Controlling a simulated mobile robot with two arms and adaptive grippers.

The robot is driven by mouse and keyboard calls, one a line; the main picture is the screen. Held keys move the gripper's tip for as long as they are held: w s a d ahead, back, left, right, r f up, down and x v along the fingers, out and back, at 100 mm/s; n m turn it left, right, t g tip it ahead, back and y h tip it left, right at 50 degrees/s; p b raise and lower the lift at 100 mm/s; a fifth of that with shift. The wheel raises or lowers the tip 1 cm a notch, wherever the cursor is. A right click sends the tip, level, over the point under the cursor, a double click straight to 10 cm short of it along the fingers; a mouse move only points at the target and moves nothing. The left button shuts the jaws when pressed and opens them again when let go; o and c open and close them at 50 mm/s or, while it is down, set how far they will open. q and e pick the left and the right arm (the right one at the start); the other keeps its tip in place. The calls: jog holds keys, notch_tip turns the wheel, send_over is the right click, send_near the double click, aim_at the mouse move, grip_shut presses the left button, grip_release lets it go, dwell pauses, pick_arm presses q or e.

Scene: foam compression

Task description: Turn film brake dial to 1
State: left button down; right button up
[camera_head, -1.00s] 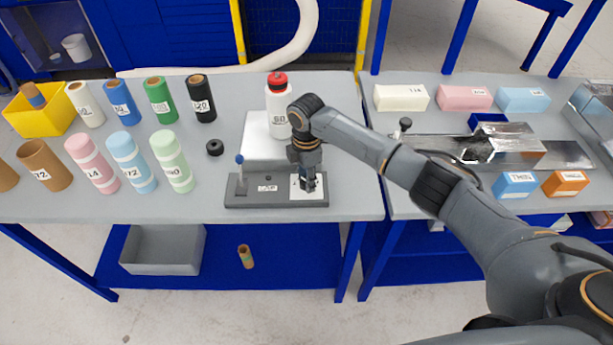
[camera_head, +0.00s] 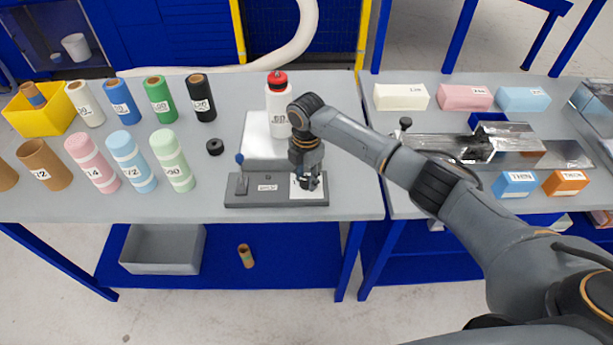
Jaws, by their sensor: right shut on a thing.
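A grey control plate (camera_head: 277,201) lies at the front of the left table. It carries a small lever with a blue knob (camera_head: 239,158) at its left end and a white dial face (camera_head: 296,193) at its right end. My right gripper (camera_head: 308,184) points down over the dial face and is shut on the dial, whose knob is mostly hidden by the fingers. The dial's markings are too small to read. My left gripper is not in view.
A white bottle with a red cap (camera_head: 279,105) stands on a white block (camera_head: 262,130) just behind the plate. Several coloured rolls stand to the left, with a small black knob-like piece (camera_head: 215,147) nearby. Foam blocks and a metal press (camera_head: 500,145) are on the right table.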

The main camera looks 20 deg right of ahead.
aim_at(306, 180)
jog(key=o, duration=1.1)
jog(key=shift+o, duration=0.2)
jog(key=shift+r, duration=0.1)
notch_tip(306, 180, up, 12)
